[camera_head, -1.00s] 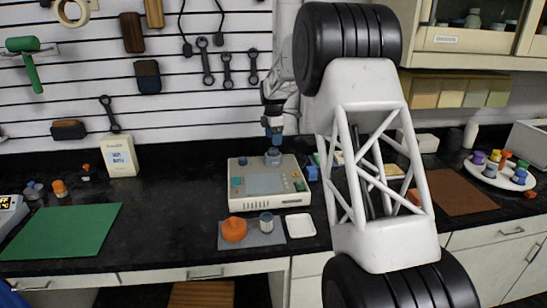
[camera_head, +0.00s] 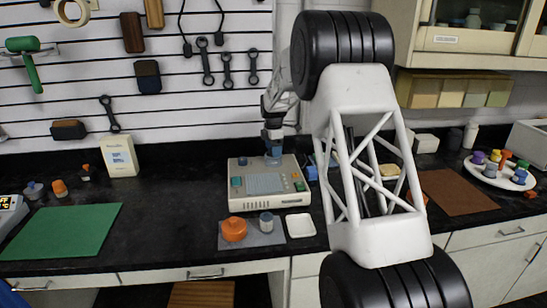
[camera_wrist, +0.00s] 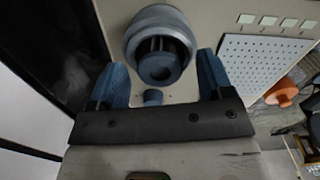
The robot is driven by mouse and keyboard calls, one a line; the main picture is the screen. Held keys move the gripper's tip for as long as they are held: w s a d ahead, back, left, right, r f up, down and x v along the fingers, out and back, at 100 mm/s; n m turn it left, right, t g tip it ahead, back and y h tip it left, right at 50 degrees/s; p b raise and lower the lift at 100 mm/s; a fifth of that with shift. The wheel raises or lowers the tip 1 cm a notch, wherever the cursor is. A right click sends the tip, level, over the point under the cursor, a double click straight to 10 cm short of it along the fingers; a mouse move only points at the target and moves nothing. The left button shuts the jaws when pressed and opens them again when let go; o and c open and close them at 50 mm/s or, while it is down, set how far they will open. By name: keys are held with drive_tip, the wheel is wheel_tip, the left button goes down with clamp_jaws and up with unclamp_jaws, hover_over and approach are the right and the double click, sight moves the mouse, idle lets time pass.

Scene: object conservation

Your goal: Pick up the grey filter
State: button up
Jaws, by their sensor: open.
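A round grey part with a dark blue-grey centre (camera_wrist: 160,50), which looks like the grey filter, sits at the back edge of the beige machine (camera_head: 243,205). In the wrist view it lies just ahead of and between my blue fingers. My gripper (camera_wrist: 161,72) is open, one finger on each side, with nothing clamped. In the head view my gripper (camera_head: 273,150) points down over the back of the machine and hides most of this part. I cannot tell whether the fingers touch it.
An orange round part (camera_head: 234,230) and a small grey cylinder (camera_head: 266,221) stand on a grey mat (camera_head: 262,239) in front of the machine. A white dish (camera_head: 300,226) is beside them. A blue part (camera_head: 311,171) is close at the machine's right.

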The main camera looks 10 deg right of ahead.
drive_tip(key=c, duration=1)
drive_tip(key=shift+r, duration=0.1)
drive_tip(key=shift+r, duration=4.9)
